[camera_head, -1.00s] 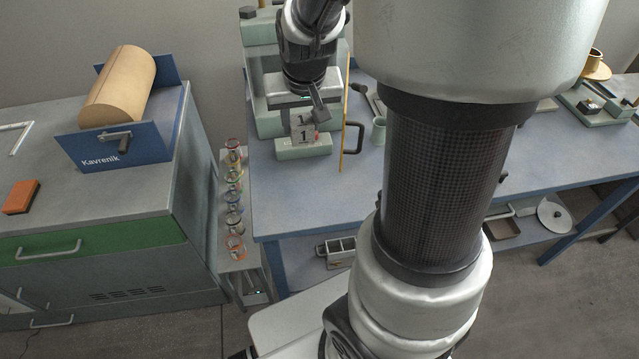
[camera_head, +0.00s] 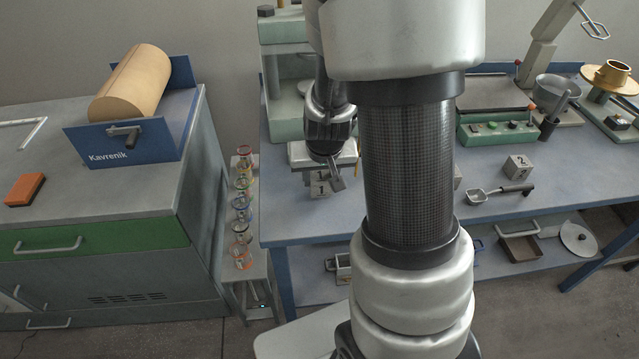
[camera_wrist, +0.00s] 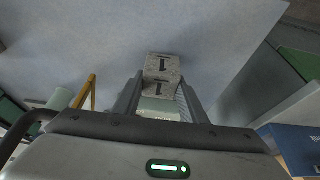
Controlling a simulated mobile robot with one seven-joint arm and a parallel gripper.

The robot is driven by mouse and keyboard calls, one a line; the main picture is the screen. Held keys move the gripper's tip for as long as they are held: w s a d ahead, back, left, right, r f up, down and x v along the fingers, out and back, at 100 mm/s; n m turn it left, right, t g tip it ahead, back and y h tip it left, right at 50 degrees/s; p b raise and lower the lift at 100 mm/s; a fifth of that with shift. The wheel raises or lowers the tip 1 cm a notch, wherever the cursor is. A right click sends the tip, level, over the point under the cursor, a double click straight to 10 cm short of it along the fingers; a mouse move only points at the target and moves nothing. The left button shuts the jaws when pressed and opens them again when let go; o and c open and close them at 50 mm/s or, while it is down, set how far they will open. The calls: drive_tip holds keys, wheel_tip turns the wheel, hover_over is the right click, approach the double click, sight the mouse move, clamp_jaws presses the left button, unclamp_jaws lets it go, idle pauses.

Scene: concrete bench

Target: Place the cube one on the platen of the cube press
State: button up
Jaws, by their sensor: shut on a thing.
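Cube one (camera_head: 319,187), grey with a black 1 on its faces, is held between the fingers of my gripper (camera_head: 325,178). In the wrist view, cube one (camera_wrist: 163,70) sits between the two dark fingers of my gripper (camera_wrist: 160,95), with its 1 faces visible. The cube press (camera_head: 284,116), a pale green machine, stands at the left end of the blue bench. My gripper and the cube are in front of it, to its right in the picture.
A cube marked 2 (camera_head: 517,168) and a scoop (camera_head: 500,192) lie on the bench (camera_head: 570,165) to the right. Another grey cube (camera_head: 457,176) is partly hidden by my arm.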

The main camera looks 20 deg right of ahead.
drive_tip(key=shift+f, duration=0.75)
drive_tip(key=shift+f, duration=0.15)
drive_tip(key=o, duration=1.3)
drive_tip(key=shift+c, duration=0.2)
